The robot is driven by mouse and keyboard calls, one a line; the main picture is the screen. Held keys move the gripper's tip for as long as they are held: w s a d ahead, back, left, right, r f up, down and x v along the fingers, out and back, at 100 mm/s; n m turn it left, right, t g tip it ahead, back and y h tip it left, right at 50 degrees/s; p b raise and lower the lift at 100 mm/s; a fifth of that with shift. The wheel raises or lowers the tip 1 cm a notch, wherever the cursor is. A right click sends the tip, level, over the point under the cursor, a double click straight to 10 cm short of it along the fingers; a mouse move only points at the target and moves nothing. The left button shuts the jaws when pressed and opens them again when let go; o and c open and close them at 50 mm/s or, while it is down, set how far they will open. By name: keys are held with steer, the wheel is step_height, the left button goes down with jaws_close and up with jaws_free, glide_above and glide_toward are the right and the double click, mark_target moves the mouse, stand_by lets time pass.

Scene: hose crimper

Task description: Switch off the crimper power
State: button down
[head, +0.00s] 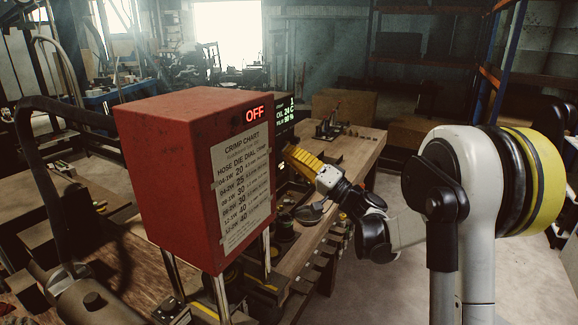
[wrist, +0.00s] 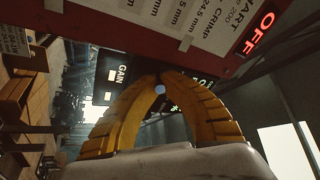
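The crimper (head: 180,160) is a red box on metal posts, with a printed crimp chart on its front. A red lit "OFF" sign (head: 255,114) shows at its top right corner, and also in the wrist view (wrist: 259,34). A dark panel with green readouts (head: 285,112) is on its right side. In the wrist view a dark panel marked "GAIN" (wrist: 122,75) lies beyond the fingers. My gripper (head: 288,151) has yellow fingers close to that right side. Its fingertips (wrist: 163,77) meet in an arch. A small pale round spot shows between them; contact is unclear. No power switch is clearly visible.
A wooden workbench (head: 352,148) with small tools and boxes runs behind the crimper. A dark curved handle or pipe (head: 30,150) stands at the left. Shelving with orange beams (head: 500,60) is at the right. Floor is open right of the bench.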

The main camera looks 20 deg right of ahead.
steer(key=shift+f+t+b, duration=0.1)
steer(key=shift+t+b, duration=0.2)
steer(key=shift+b, duration=0.2)
steer(key=c, duration=1.5)
jaws_free()
steer(key=shift+c, duration=0.2)
steer(key=v, duration=1.2)
steer(key=shift+w+f, duration=0.1)
steer(key=shift+w, duration=0.05)
